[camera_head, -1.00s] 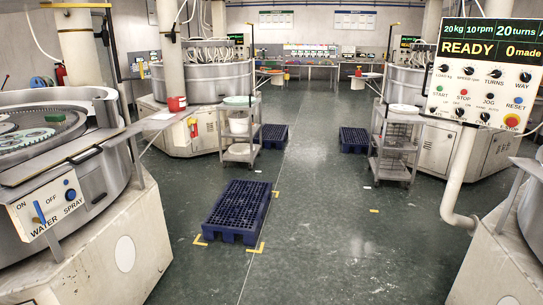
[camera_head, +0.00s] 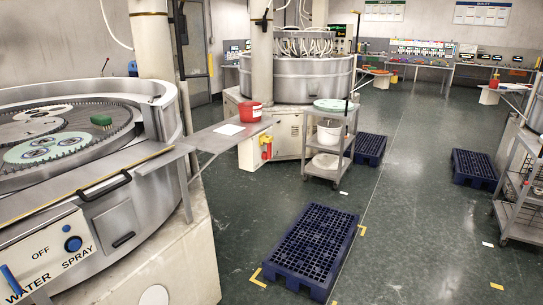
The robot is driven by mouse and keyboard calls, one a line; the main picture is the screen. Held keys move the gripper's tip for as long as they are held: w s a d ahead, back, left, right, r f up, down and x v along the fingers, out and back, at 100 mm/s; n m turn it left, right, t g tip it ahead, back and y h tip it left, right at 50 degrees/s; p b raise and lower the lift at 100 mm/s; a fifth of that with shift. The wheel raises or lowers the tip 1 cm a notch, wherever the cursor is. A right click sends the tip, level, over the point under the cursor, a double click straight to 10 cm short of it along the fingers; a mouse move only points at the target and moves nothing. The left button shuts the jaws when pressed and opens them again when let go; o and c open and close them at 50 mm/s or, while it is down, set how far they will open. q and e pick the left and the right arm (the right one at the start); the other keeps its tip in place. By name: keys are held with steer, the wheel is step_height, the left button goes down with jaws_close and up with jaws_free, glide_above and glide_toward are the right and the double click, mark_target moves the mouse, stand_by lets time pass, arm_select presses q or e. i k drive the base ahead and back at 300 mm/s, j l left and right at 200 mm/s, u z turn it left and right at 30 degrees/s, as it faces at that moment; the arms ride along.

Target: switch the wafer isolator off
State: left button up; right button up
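No label reading wafer isolator can be made out. A small red and yellow fitting (camera_head: 266,147) shows on the cream cabinet of the middle machine (camera_head: 300,78), below the side shelf. It looks like it could be an isolator switch, but it is too small to tell its label or its position. Neither of my grippers is in view.
A lapping machine (camera_head: 110,215) with a water spray panel (camera_head: 48,256) fills the left side. A grey trolley (camera_head: 329,170), another trolley (camera_head: 520,200) and blue pallets (camera_head: 312,245) stand around the clear green floor.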

mark_target(267, 155)
steer(key=i+z, duration=0.35)
steer(key=i, duration=2.5)
